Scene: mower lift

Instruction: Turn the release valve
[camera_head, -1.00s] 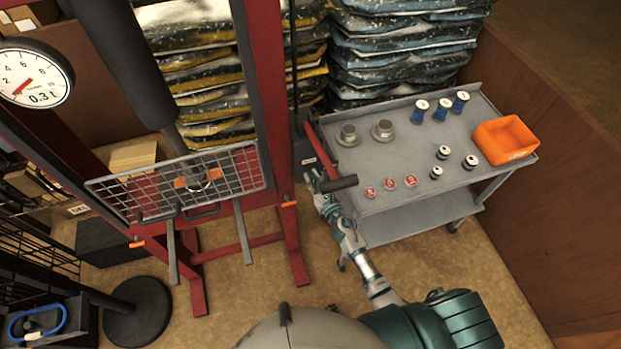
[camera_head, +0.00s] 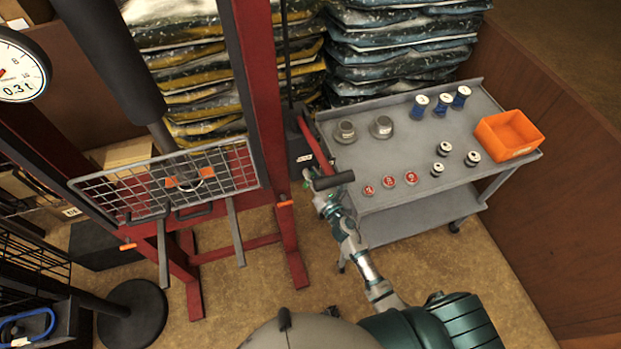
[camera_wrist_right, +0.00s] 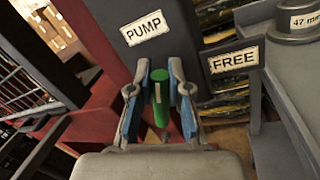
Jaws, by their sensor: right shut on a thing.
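The release valve's green handle (camera_wrist_right: 160,104) stands between the blue-padded fingers of my right gripper (camera_wrist_right: 160,97) in the right wrist view. The gripper is shut on it. In the head view my right gripper (camera_head: 318,192) is at the pump unit (camera_head: 303,158), beside the red press frame and left of the cart; the fingers' contact there is too small to make out. A dark plate labelled PUMP (camera_wrist_right: 143,28) is just beyond the fingers. A plate labelled FREE (camera_wrist_right: 234,62) is to the right. My left gripper is out of view.
The red press frame (camera_head: 262,100) holds a wire guard (camera_head: 170,180). A black pump handle (camera_head: 333,181) on a red lever passes close above my right gripper. A grey cart (camera_head: 400,160) with weights and an orange bin (camera_head: 508,136) stands to the right. A gauge (camera_head: 20,68) is cut off at left.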

